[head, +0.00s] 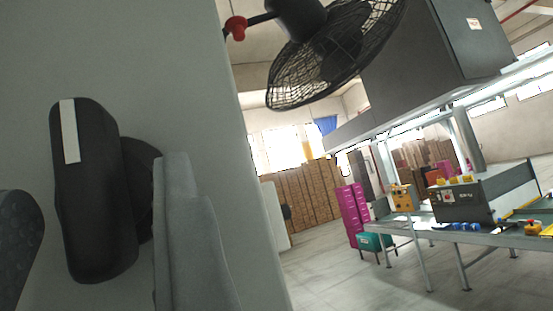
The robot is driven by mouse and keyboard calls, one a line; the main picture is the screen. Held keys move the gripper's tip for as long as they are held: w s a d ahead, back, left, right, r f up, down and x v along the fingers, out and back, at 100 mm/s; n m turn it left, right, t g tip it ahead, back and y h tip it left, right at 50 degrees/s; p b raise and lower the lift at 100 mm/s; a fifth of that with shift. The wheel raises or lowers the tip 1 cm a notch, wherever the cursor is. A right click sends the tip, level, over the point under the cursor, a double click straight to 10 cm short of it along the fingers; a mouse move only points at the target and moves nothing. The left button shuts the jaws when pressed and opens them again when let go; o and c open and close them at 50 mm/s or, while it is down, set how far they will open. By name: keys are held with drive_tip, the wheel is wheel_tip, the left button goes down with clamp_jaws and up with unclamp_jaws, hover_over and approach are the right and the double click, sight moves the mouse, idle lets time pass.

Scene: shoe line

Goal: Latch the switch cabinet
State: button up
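The switch cabinet (150,60) fills the left of the head view as a flat light grey face, tilted in the picture. Its black latch handle (95,220) is a long rounded grip with a white strip near its upper end. A round dark base shows behind the handle on its right. My gripper (96,180) is open, with a dark finger at the left edge and a grey finger right of the handle. The handle lies between the fingers in the picture, with a visible gap on the left. I cannot tell whether the right finger touches it.
A black caged fan (335,50) and a red knob (236,28) are at the top. Right of the cabinet edge are open floor (350,285), magenta drawers (354,212), a teal bin (375,241), stacked boxes (305,205) and a workbench (430,236) under a dark hood (420,70).

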drive_tip(key=v, duration=1.7)
drive_tip(key=shift+s, duration=0.2)
drive_tip(key=shift+f, duration=0.1)
drive_tip(key=s+a+f+m+g+h, duration=0.1)
drive_tip(key=s+f+g+h, duration=0.1)
drive_tip(key=s+f, duration=0.6)
drive_tip(key=s+a+f+m+g+h, duration=0.1)
drive_tip(key=s+f+g+h, duration=0.2)
drive_tip(key=s+f, duration=0.6)
drive_tip(key=s+a+f+m+g+h, duration=0.2)
drive_tip(key=s+f, duration=0.7)
drive_tip(key=f, duration=0.9)
drive_tip(key=shift+f+g+h, duration=0.35)
drive_tip(key=shift+g+h, duration=0.25)
drive_tip(key=shift+h, duration=0.3)
drive_tip(key=shift+a, duration=0.1)
